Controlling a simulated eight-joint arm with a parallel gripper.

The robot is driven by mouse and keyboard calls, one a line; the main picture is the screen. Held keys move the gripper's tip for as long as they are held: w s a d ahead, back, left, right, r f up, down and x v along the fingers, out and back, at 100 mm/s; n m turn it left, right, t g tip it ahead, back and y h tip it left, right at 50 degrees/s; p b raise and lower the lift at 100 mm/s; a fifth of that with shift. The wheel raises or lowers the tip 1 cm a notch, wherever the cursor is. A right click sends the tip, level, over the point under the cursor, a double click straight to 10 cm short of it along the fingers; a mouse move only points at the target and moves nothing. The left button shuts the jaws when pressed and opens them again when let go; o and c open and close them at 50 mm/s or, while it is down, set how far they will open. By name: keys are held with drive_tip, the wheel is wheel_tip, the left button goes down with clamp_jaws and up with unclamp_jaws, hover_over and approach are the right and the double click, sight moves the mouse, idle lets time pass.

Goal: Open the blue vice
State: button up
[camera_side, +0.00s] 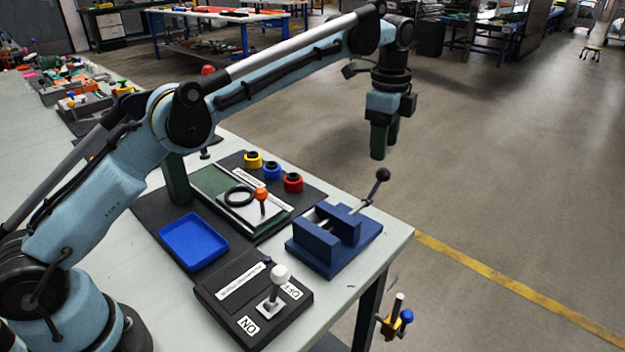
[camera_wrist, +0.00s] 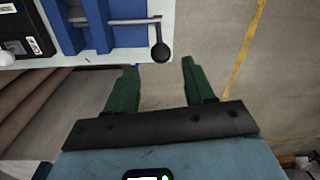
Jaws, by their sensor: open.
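The blue vice (camera_side: 335,242) sits at the right front corner of the table. Its two blue jaw blocks show a narrow gap with a pale rod between them. A metal lever with a black ball knob (camera_side: 382,174) sticks out on its right, beyond the table edge. The wrist view shows part of the vice (camera_wrist: 66,28) at the top, with the black knob (camera_wrist: 160,53) hanging down. My gripper (camera_side: 381,154) has green fingers pointing down, above and close to the knob in the side view. It is open and empty, fingers apart (camera_wrist: 160,65) just below the knob in the wrist view.
Left of the vice are a blue tray (camera_side: 194,241), a black switch box (camera_side: 232,290) with a white-knobbed lever, and a plate with an orange-knobbed lever (camera_side: 262,195). Yellow, blue and red buttons (camera_side: 272,170) stand behind. Right of the table is open floor.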

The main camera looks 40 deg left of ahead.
sight(376, 187)
drive_tip(key=f, duration=1.1)
drive_tip(key=shift+w+a+f, duration=0.1)
drive_tip(key=shift+w+f, duration=0.25)
drive_tip(key=shift+f, duration=0.05)
clamp_jaws()
